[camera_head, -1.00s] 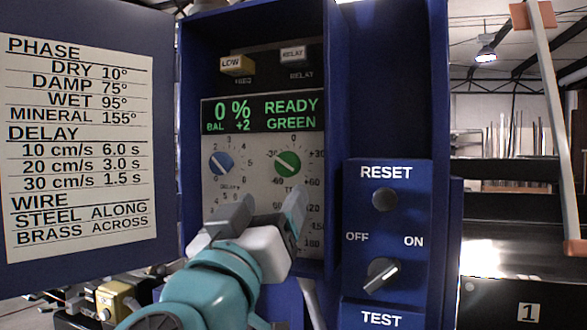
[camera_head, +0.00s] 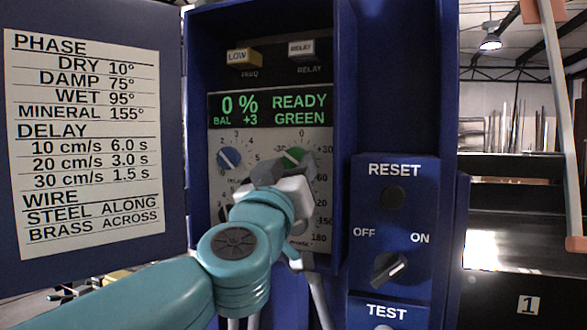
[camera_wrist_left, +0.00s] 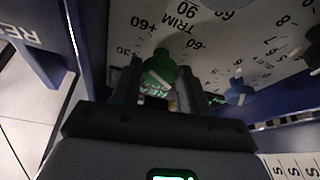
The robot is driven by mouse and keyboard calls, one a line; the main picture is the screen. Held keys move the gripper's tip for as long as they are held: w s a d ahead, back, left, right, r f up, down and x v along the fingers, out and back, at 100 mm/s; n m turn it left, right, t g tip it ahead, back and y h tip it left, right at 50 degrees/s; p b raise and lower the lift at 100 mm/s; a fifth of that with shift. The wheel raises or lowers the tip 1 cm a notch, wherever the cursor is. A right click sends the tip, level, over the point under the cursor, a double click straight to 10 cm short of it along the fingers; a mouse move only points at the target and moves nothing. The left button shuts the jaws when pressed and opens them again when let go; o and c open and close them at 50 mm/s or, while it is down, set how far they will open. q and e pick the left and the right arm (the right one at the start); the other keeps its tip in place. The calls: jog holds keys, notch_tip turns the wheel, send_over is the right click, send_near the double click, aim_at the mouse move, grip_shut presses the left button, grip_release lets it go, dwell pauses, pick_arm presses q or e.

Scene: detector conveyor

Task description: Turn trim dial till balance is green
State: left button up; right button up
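The green trim dial (camera_head: 294,156) is on the panel's right half, partly hidden by my left gripper. In the left wrist view the green dial (camera_wrist_left: 160,72) lies between the two dark fingers, with its white pointer line showing. My left gripper (camera_head: 285,168) is open at the dial, its fingers on either side; I cannot tell whether they touch it. The display (camera_head: 268,108) reads 0 %, BAL +3, READY GREEN in green letters. My right gripper is not in view.
A blue delay dial (camera_head: 229,159) is left of the trim dial. The RESET button (camera_head: 393,197) and the OFF/ON switch (camera_head: 389,268) are at right. A phase and delay chart (camera_head: 85,140) is on the open door.

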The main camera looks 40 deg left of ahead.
pick_arm(q)
jog(key=shift+c, duration=0.7)
jog(key=shift+d+n+p, duration=0.15)
jog(key=shift+n+p, duration=0.4)
jog(key=shift+n, duration=0.15)
jog(key=shift+f, duration=0.1)
jog(key=o, duration=1)
jog(key=shift+o, duration=0.2)
jog(key=shift+s, duration=0.15)
jog(key=b+v, duration=0.3)
jog(key=v, duration=1.3)
jog(key=shift+d+b, duration=0.2)
jog(key=shift+b, duration=0.1)
